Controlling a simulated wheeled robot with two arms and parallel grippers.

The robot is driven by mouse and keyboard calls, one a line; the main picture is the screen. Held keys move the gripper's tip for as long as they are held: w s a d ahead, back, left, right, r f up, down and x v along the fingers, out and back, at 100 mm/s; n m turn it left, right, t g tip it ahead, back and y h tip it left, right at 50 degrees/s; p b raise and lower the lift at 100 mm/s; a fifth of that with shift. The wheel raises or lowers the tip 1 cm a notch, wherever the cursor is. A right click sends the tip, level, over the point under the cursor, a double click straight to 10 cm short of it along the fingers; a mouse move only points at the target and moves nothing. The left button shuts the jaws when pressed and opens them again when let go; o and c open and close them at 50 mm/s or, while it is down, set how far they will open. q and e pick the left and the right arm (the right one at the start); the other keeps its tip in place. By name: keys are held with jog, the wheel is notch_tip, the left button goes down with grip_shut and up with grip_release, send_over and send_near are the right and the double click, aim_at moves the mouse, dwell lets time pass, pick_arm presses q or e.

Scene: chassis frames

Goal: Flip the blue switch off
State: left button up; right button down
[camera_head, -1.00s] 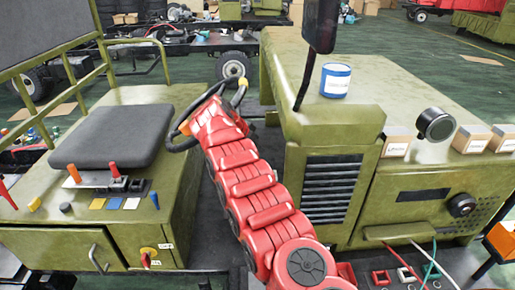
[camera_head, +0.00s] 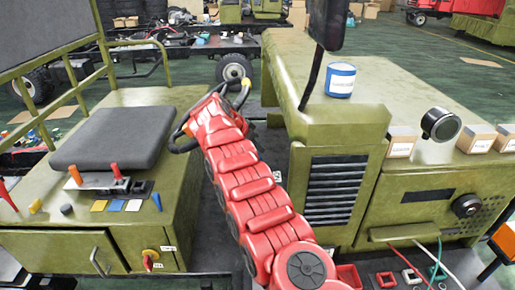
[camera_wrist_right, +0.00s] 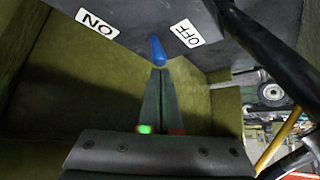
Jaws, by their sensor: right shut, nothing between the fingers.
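The blue switch (camera_wrist_right: 158,51) shows in the right wrist view. It sticks out from a dark panel, between a white ON label (camera_wrist_right: 98,23) on the left and a white OFF label (camera_wrist_right: 187,33) on the right. Which way it is set I cannot tell. My right gripper (camera_wrist_right: 160,72) is shut and empty, its fingertips at the switch's lower end; I cannot tell whether they touch it. In the head view my red right arm reaches to the steering wheel and hides this panel and the fingertips. My left gripper is not in view.
The black steering wheel (camera_head: 178,147) is close beside my right arm. A black seat (camera_head: 115,138) and a console with orange and red levers are on the left. The green hood (camera_head: 400,100) on the right carries a blue can (camera_head: 340,79) and small boxes. A dark cable crosses the wrist view's right side.

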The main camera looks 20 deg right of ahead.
jog(key=shift+a+r+b, duration=0.2)
jog(key=shift+a+b, duration=0.05)
jog(key=shift+b, duration=0.15)
jog(key=p+v, duration=0.1)
jog(key=v, duration=1.5)
jog(key=shift+a+r+p, duration=0.2)
jog(key=shift+r+p, duration=0.15)
jog(key=shift+p, duration=0.05)
jog(key=shift+s, duration=0.1)
